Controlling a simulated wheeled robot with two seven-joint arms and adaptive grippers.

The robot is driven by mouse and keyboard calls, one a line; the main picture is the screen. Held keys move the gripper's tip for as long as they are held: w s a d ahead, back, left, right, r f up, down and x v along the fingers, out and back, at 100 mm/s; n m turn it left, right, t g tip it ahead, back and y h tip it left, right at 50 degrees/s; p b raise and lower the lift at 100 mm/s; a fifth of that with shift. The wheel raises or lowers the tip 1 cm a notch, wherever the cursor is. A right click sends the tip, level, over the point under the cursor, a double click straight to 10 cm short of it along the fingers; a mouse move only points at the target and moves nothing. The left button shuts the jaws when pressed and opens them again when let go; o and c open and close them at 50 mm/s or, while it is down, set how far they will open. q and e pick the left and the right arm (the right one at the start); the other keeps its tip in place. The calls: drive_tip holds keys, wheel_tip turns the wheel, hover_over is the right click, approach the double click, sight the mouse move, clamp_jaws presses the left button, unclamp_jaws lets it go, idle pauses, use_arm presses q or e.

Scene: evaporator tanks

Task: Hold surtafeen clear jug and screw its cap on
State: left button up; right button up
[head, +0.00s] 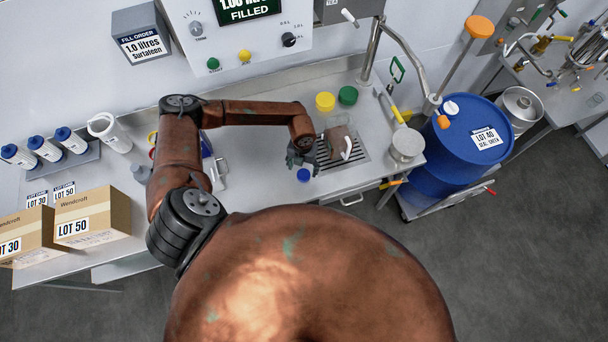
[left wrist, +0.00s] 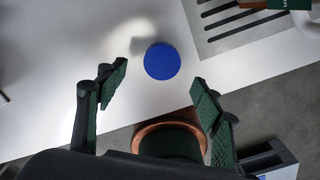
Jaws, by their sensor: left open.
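The surtafeen jug (head: 337,137), brownish and see-through with a white handle, stands on the slotted drain grate of the counter. Part of a white handle (left wrist: 308,22) shows at the upper right corner of the left wrist view. A round blue cap (head: 303,175) lies on the bare counter just left of the grate, apart from the jug. In the left wrist view the blue cap (left wrist: 162,61) lies ahead of the spread fingers. My left gripper (head: 302,155) is open and empty, close to the cap and left of the jug. My right gripper is out of view.
A yellow cap (head: 325,101) and a green cap (head: 348,95) sit behind the jug. A steel pot (head: 407,145) stands right of the grate (head: 352,160). A blue drum (head: 455,150) is beyond the counter's right end. Boxes (head: 90,217) and white bottles stand at the left.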

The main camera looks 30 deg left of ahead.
sight(303, 175)
use_arm(q)
wheel_tip(303, 175, down, 4)
drive_tip(key=shift+d+f, duration=0.1)
drive_tip(key=shift+f, duration=0.5)
drive_tip(key=shift+c, duration=0.3)
drive_tip(key=c, duration=0.8)
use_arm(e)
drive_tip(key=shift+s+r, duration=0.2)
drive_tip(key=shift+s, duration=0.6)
